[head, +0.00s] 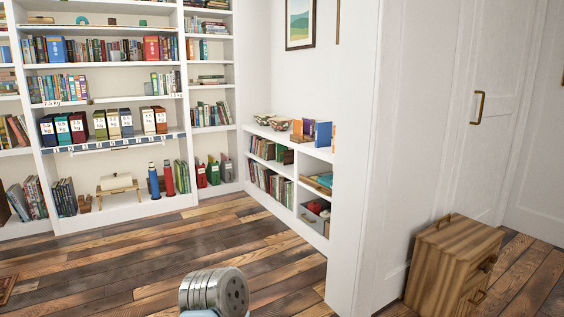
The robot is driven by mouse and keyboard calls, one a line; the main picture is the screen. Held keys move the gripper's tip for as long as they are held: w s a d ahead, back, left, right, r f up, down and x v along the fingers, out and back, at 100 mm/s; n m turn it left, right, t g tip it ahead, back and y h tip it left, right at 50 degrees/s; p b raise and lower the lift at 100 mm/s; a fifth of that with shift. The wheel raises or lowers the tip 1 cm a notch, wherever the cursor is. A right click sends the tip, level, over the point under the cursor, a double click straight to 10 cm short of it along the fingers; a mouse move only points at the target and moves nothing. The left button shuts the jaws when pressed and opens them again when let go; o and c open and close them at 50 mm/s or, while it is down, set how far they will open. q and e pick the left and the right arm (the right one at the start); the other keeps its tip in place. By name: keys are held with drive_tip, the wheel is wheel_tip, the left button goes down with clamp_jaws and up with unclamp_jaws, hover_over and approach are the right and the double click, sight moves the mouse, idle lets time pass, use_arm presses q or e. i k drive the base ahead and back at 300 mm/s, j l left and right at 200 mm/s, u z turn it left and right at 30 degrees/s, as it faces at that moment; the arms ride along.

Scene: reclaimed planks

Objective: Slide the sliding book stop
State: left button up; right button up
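I cannot make out the sliding book stop for certain in the head view. A numbered strip (122,143) runs along the front edge of one shelf in the white bookcase at the left. Several upright box-like volumes with weight labels stand above it: a dark and red group (63,128) at the left and a tan and blue group (113,124) to its right, with a narrow gap between. A grey metal arm part of mine shows at the bottom edge, well short of the bookcase. Neither gripper is in view.
A low white bookcase (299,165) stands along the wall right of the tall one. A white wall end (349,160) juts forward at the centre right. A wooden cabinet (452,268) stands at the lower right. The plank floor (150,255) before the shelves is largely clear.

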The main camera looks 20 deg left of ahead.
sight(288, 155)
drive_tip(key=i+j+u, duration=0.55)
drive_tip(key=i+u, duration=0.9)
drive_tip(key=i, duration=1.45)
drive_tip(key=i+z, duration=0.35)
drive_tip(key=i, duration=0.25)
drive_tip(key=i+j+z, duration=0.35)
drive_tip(key=i, duration=0.2)
